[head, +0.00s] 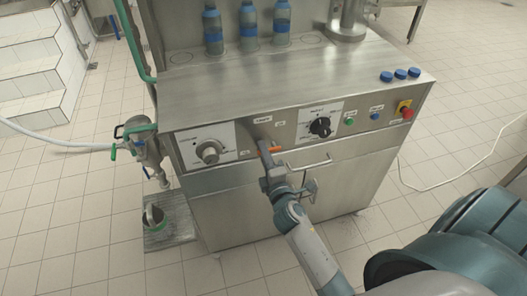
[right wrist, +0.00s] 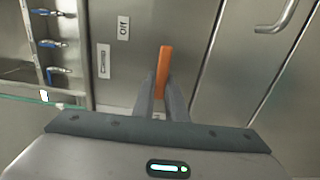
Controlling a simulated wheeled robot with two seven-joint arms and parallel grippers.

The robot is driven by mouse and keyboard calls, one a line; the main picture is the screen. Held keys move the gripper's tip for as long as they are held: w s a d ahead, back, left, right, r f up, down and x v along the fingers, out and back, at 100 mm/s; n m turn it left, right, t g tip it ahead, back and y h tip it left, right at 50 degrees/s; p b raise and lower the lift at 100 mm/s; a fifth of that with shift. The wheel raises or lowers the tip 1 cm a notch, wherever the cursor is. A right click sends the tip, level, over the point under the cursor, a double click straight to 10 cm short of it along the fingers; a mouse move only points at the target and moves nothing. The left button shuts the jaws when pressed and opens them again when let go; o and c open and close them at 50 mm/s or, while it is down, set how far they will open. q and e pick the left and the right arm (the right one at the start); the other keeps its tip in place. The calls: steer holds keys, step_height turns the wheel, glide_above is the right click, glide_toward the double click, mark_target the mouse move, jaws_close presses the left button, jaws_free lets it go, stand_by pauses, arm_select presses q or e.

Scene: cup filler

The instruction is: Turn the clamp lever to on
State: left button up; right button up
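The clamp lever has an orange handle (head: 275,150) and sits on the front panel of the steel machine, below a small label plate (head: 262,120). In the right wrist view the orange handle (right wrist: 164,68) shows between my fingertips, with an "Off" label (right wrist: 123,28) near its upper end. My right gripper (head: 268,157) is at the handle, its two fingers (right wrist: 161,88) close on either side and seeming to grip it. The lever's pivot is hidden. My left gripper is in neither view.
Dials (head: 210,152) and (head: 320,127) flank the lever. A red emergency button (head: 407,113) is at the panel's right. A door handle (head: 308,164) juts out just right of my gripper. A hose valve (head: 148,150) is at left.

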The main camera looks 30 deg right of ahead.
steer(key=o, duration=0.4)
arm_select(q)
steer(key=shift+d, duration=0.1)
arm_select(e)
steer(key=shift+s+f, duration=0.1)
steer(key=shift+s, duration=0.05)
arm_select(q)
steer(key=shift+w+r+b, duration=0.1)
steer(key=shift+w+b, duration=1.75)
steer(key=shift+b, duration=0.1)
arm_select(e)
steer(key=v, duration=1.7)
steer(key=shift+a, duration=0.15)
